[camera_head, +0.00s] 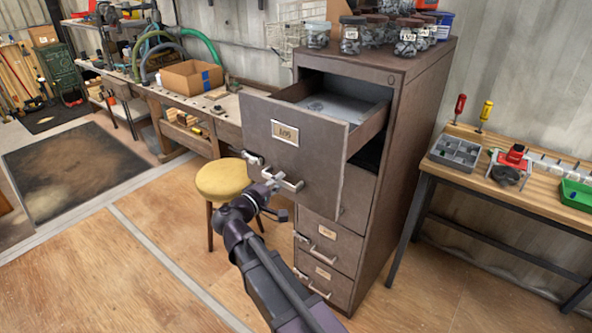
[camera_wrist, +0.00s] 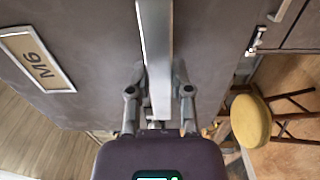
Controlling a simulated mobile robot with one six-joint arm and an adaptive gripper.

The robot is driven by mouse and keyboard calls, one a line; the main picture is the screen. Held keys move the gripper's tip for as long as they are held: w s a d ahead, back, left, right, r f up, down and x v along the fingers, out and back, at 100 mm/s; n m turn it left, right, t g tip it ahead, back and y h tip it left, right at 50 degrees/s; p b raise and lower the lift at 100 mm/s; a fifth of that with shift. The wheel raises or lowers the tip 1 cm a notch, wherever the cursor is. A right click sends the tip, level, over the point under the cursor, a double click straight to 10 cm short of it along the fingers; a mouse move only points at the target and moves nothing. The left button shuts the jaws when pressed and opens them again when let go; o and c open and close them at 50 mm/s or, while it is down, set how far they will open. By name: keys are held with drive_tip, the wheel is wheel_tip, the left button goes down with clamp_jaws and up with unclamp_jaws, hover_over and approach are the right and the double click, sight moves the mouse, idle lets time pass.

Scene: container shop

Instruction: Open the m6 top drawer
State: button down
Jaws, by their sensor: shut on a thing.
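The top drawer (camera_head: 278,158) of the brown metal filing cabinet is pulled well out, and its grey inside shows from above. A label plate on its front reads M6 in the wrist view (camera_wrist: 38,58). The silver bar handle (camera_head: 291,184) is low on the drawer front and runs up the middle of the wrist view (camera_wrist: 156,50). My gripper (camera_head: 272,181) is at the handle, shut on it. In the wrist view its two fingers (camera_wrist: 159,92) lie on either side of the bar. The exact contact is partly hidden.
Lower drawers (camera_head: 327,240) of the cabinet are closed. Several jars (camera_head: 350,36) stand on the cabinet top. A yellow-topped stool (camera_head: 222,180) is close to the left of the drawer. A workbench (camera_head: 510,175) stands at right. The floor at left front is clear.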

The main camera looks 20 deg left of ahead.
drive_tip(key=v, duration=0.9)
drive_tip(key=c, duration=0.5)
unclamp_jaws()
drive_tip(key=shift+w, duration=0.1)
drive_tip(key=shift+v, duration=6.05)
